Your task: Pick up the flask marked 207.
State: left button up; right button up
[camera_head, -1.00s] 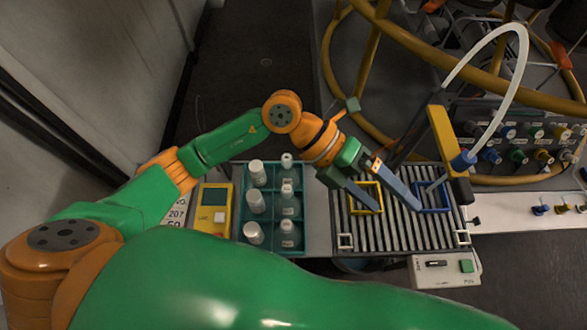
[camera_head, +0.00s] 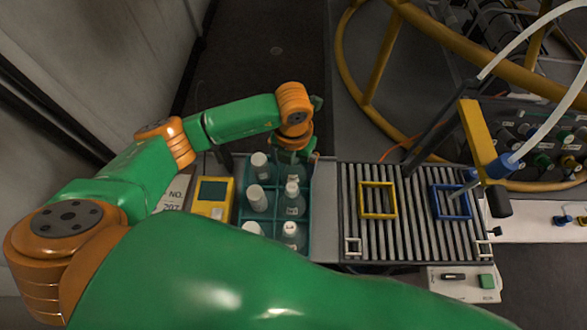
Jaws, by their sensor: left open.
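Several clear flasks with white caps stand in a teal divided crate (camera_head: 247,214). They include a back-left flask (camera_head: 261,166), a middle-left flask (camera_head: 257,199), a middle-right flask (camera_head: 291,202) and a front-right flask (camera_head: 290,237). Their labels are too small to read, so I cannot tell which is 207. A card (camera_head: 172,196) left of the crate shows "NO. 207", partly covered by my arm. My left gripper (camera_head: 291,161) is open at the crate's back-right corner, over or beside the back-right flask (camera_head: 293,174); its fingers are largely hidden. My right gripper is out of view.
A yellow device (camera_head: 213,198) stands left of the crate. To the right is a slatted rack (camera_head: 413,240) with a yellow frame (camera_head: 378,215) and a blue frame (camera_head: 451,216). A yellow post (camera_head: 477,135) and white hose (camera_head: 545,125) rise at the right.

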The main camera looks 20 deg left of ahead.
pick_arm(q)
jog(key=c, duration=1.5)
